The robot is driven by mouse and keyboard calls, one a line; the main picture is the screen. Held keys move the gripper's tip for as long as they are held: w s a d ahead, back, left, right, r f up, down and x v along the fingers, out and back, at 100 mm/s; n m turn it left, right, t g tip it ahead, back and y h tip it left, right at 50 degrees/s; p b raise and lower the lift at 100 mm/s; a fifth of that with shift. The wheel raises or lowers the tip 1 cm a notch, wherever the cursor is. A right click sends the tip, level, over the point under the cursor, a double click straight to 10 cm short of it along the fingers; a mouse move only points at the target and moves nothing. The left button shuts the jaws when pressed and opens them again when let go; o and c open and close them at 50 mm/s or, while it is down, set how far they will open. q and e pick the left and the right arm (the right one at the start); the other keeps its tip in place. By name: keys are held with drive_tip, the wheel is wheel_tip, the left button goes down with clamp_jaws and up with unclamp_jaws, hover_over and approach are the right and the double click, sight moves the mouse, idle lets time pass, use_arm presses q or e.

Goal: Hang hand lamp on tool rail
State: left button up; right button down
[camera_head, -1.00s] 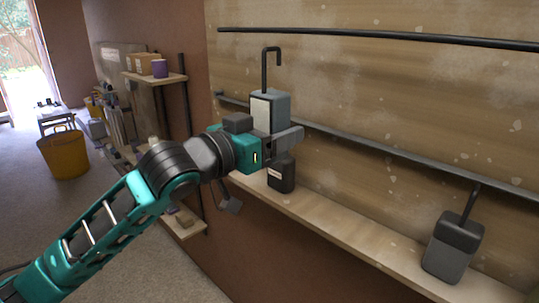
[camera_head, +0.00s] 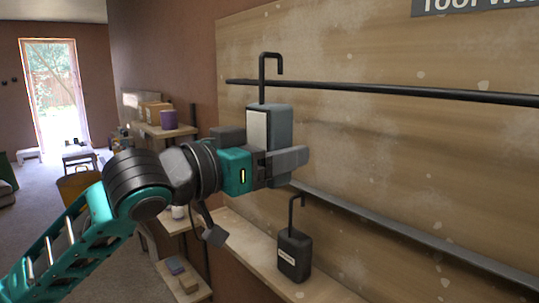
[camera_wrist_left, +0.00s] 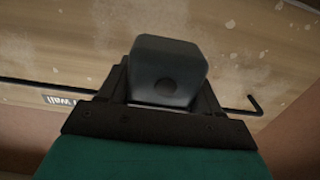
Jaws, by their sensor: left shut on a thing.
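The hand lamp, a grey box (camera_head: 280,128) with a pale front panel and a black hook on top, stands upright in my left gripper (camera_head: 285,163). The gripper is shut on its lower part. The wrist view shows the lamp's rounded underside (camera_wrist_left: 168,72) between the fingers. The upper tool rail (camera_head: 400,91) is a black bar along the plaster-spotted board. The lamp's hook overlaps the rail near its left end in the head view, with its tip above the bar. I cannot tell whether they touch. The rail also shows in the wrist view (camera_wrist_left: 45,86). My right gripper is out of view.
A lower grey rail (camera_head: 400,228) crosses the board. A dark canister with a hook (camera_head: 293,256) stands on the wooden shelf (camera_head: 245,240) below. A sign (camera_head: 465,4) is at top right. Side shelves with boxes and a purple container (camera_head: 168,119) stand at left.

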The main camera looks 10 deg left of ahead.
use_arm(q)
drive_tip(key=shift+b+x, duration=0.4)
drive_tip(key=shift+x, duration=3.45)
drive_tip(key=shift+w+d+f, duration=0.1)
drive_tip(key=shift+f, duration=0.25)
drive_tip(key=shift+f+b, duration=0.6)
drive_tip(key=shift+f, duration=0.2)
drive_tip(key=o, duration=1.3)
drive_tip(key=shift+f, duration=0.15)
